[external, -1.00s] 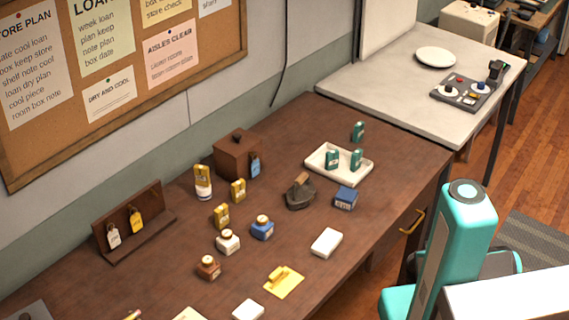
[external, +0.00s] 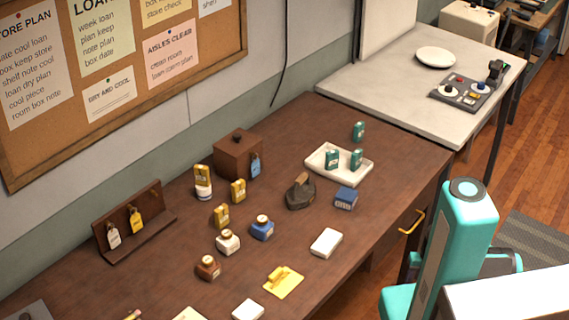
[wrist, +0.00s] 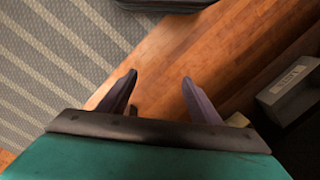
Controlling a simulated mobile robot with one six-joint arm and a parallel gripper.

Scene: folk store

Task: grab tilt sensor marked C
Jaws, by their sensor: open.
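The letter C cannot be read on anything, so I cannot tell which item is the tilt sensor marked C. Small teal labelled units stand upright on the brown table: one on the left of a white tray (external: 322,171), a teal unit (external: 357,159) on its right, and another teal unit (external: 359,131) behind the tray. Similar yellow units stand further left: a front yellow unit (external: 221,216), a middle yellow unit (external: 238,191) and one on a white round base. My gripper (wrist: 158,76) is open and empty over the floor in the wrist view; the external view does not show its fingers.
A dark iron-like object (external: 300,192), a blue box (external: 345,199), a white block (external: 326,242) and several small bottles share the brown table. A brown wooden box (external: 237,156) stands near the wall. A white table (external: 400,90) adjoins. A dark grey box (wrist: 290,88) is right of my gripper.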

